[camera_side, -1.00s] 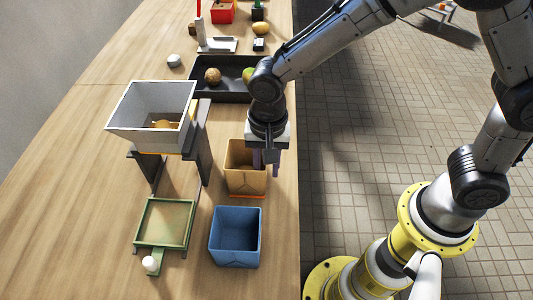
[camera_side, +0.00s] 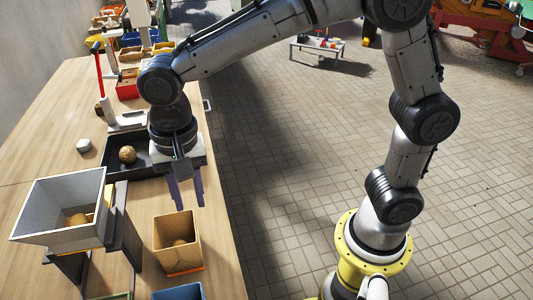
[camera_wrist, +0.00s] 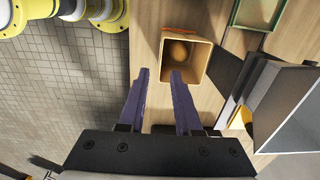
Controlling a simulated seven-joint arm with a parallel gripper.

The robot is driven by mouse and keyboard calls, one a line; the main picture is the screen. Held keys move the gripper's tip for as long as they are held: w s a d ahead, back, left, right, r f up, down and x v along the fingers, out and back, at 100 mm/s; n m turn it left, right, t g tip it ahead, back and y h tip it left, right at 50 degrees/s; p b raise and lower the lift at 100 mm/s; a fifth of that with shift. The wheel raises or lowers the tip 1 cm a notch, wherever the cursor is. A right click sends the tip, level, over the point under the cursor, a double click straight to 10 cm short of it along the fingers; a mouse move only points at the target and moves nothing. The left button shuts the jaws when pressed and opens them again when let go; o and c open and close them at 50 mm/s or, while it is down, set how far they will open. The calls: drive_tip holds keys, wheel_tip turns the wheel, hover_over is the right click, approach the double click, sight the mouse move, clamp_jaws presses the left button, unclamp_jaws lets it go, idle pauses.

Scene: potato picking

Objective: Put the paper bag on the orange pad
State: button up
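The tan, open-topped paper bag (camera_side: 175,258) stands upright on the table with a potato (camera_side: 180,243) inside. A thin orange edge, the orange pad (camera_side: 185,272), shows under its base; most of the pad is hidden by the bag. The bag (camera_wrist: 203,60) also shows in the wrist view, just beyond the fingertips, with an orange strip (camera_wrist: 178,36) along its far side. My gripper (camera_side: 187,193) is above and behind the bag, near the black tray. Its two purple fingers are apart with nothing between them, as the wrist view (camera_wrist: 159,76) also shows.
A grey hopper (camera_side: 40,225) holding a potato stands on a dark frame left of the bag. A black tray (camera_side: 112,165) with a potato lies behind. A blue box (camera_side: 180,292) is in front, partly cut off. The table's right edge is close to the bag.

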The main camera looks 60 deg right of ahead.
drive_tip(key=s+d+r+n+t, duration=0.1)
drive_tip(key=s+d+r+n, duration=0.15)
drive_tip(key=d, duration=0.35)
drive_tip(key=s+d+r+n+t, duration=0.1)
drive_tip(key=s+d+r, duration=0.25)
drive_tip(key=d, duration=0.25)
drive_tip(key=s+d+f+n+t, duration=0.1)
drive_tip(key=s+d+n+t, duration=0.2)
drive_tip(key=s+d+n, duration=0.2)
drive_tip(key=s+d, duration=0.3)
drive_tip(key=s, duration=0.1)
drive_tip(key=shift+s, duration=0.35)
